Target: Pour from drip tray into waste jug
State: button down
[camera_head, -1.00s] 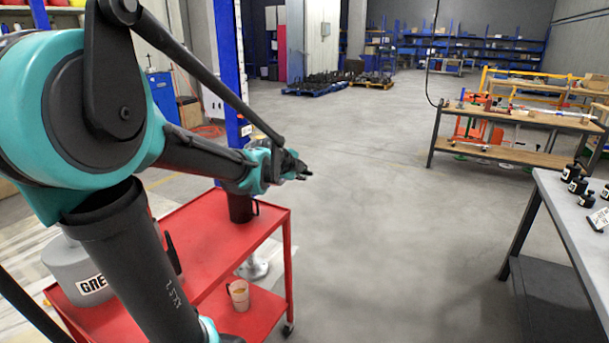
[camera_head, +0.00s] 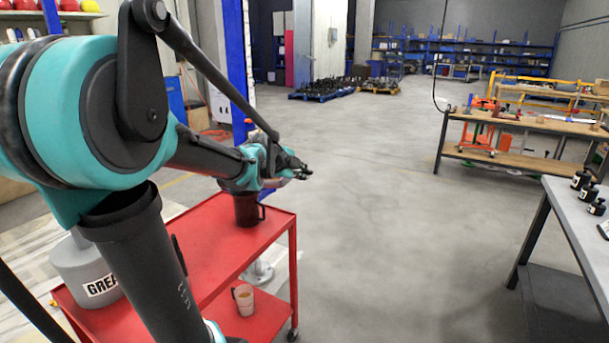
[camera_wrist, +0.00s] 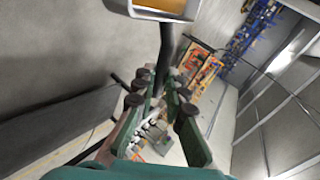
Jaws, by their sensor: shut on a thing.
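My gripper (camera_wrist: 163,88) is shut on the dark handle of the drip tray (camera_wrist: 164,12). In the wrist view the tray is cut off by the top edge; its pale rim and some amber-brown content show. In the head view my gripper (camera_head: 303,171) is out past the cart's right side, at about the height of the dark jug's top or above. A pale sliver beside the wrist may be the tray. A dark jug with a side handle (camera_head: 246,212) stands upright on the cart top. A translucent jug with orange-brown content (camera_head: 245,300) stands on the lower shelf. I cannot tell which is the waste jug.
The red cart (camera_head: 205,248) also holds a grey container with a partly hidden label (camera_head: 88,268). A grey table with black bottles (camera_head: 572,215) stands at right. A wooden workbench (camera_head: 520,122) is farther back. The floor between is open. My arm hides part of the cart.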

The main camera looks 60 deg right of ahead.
jog(key=shift+w+r, duration=0.2)
jog(key=shift+w, duration=0.1)
jog(key=shift+w+a+r+n+g, duration=0.1)
jog(key=shift+w+r+n+g, duration=0.2)
jog(key=shift+w, duration=0.2)
jog(key=shift+w+a+r, duration=0.1)
jog(key=shift+w+r, duration=0.25)
jog(key=shift+w, duration=0.25)
jog(key=shift+w+r+n+g, duration=0.1)
jog(key=shift+w+n+g, duration=0.05)
jog(key=shift+n+g, duration=0.15)
jog(key=shift+w+a+r+h, duration=0.15)
jog(key=shift+w+r+h, duration=0.15)
jog(key=shift+w+r, duration=0.25)
jog(key=shift+w+r+n+g, duration=0.1)
jog(key=shift+w+n+g, duration=0.2)
jog(key=shift+w, duration=0.05)
jog(key=shift+w+r, duration=0.25)
jog(key=shift+w+a+r+g, duration=0.1)
jog(key=shift+w+r+g, duration=0.1)
jog(key=shift+g, duration=0.1)
jog(key=shift+w+a+r+n, duration=0.1)
jog(key=shift+w+r+n, duration=0.3)
jog(key=shift+w+r, duration=0.2)
